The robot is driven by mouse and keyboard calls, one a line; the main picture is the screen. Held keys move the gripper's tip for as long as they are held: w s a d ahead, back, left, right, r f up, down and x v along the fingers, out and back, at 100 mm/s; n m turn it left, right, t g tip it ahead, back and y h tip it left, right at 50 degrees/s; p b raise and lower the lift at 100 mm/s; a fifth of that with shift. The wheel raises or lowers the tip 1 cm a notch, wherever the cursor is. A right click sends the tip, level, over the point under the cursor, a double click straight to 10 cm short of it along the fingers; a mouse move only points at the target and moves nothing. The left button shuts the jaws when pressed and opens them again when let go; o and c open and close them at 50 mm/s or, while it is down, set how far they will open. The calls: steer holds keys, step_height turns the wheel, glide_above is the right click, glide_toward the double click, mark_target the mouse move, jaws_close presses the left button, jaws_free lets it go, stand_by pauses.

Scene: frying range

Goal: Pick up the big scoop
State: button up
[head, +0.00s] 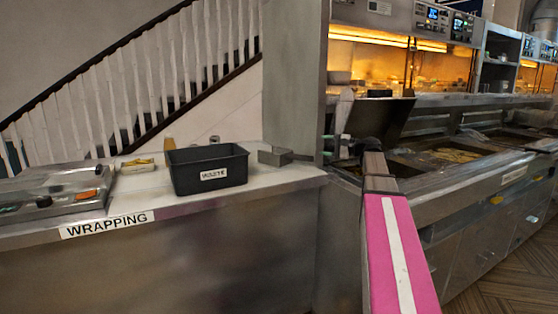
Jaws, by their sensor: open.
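A grey metal scoop (275,155), which looks like the big scoop, lies at the right end of the wrapping counter, just right of the black bin. A short handle-like part points right from it. My gripper (329,146) is at the end of my pink arm, over the gap between the counter and the fryer range. Its two small fingertips point left and are apart, with nothing visible between them. They are close to the right of the scoop's handle end; whether they touch it I cannot tell.
A black labelled bin (208,170) stands on the wrapping counter (133,203). A grey appliance (55,190) is at the left. A steel pillar (292,75) rises behind the counter's right end. The fryer range (450,190) with a raised dark lid (384,118) is at the right.

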glide_toward(308, 159)
steer(key=w+a, duration=0.2)
steer(key=w, duration=0.1)
steer(key=shift+x, duration=1)
steer(key=shift+f+x, duration=0.2)
steer(key=shift+x, duration=2.6)
jaws_close()
